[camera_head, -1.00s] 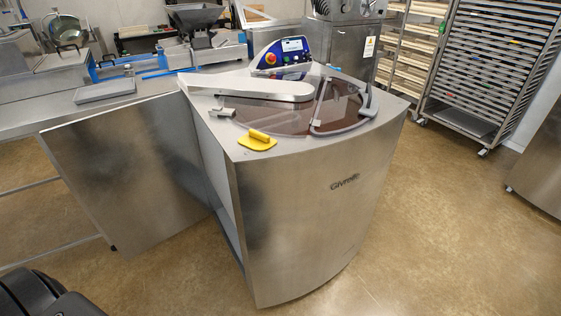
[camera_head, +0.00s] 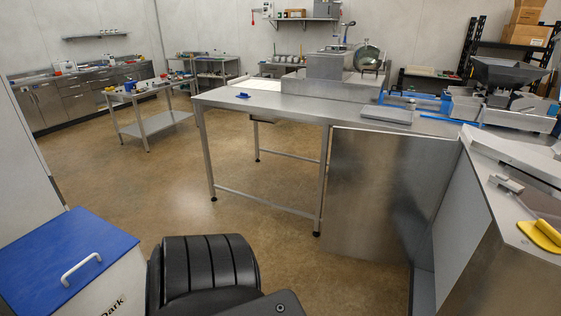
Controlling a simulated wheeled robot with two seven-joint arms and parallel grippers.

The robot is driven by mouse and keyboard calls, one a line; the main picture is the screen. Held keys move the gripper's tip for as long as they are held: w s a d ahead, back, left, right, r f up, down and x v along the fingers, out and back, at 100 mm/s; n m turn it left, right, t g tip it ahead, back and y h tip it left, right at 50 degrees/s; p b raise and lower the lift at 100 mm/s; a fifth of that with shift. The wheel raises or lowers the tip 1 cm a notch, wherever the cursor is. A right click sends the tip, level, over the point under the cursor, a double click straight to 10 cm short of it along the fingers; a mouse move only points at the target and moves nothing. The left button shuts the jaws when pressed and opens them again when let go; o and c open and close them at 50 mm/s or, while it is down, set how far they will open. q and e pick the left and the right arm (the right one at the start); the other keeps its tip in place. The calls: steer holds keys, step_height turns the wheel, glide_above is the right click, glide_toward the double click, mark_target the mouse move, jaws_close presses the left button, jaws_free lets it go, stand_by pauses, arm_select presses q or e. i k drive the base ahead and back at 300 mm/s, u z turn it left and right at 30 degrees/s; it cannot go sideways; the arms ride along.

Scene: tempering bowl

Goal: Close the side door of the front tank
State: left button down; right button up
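The front tank (camera_head: 490,262) is a stainless steel machine at the right edge, cut off by the picture. Its side door (camera_head: 378,190) is a flat steel panel that stands swung open to the left of the tank. The door's left edge is beside a leg of the steel table. A narrow opening (camera_head: 424,285) into the tank shows between door and front panel. A yellow scraper (camera_head: 541,235) lies on the tank's top. A black padded part of my own body is at the bottom. Neither gripper is in view.
A long steel table (camera_head: 290,106) stands behind the door, with a grey tray (camera_head: 387,114) and a blue item (camera_head: 243,96) on it. A box with a blue lid (camera_head: 68,262) and white handle is at the lower left. The floor (camera_head: 175,190) left of the door is clear.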

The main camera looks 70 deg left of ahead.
mark_target(383, 189)
steer(key=u, duration=0.1)
steer(key=k, duration=0.25)
steer(key=u, duration=1.55)
steer(key=i, duration=1)
steer(key=u, duration=0.7)
steer(key=i, duration=1.05)
steer(key=z, duration=0.8)
steer(key=i, duration=0.9)
steer(key=z, duration=0.65)
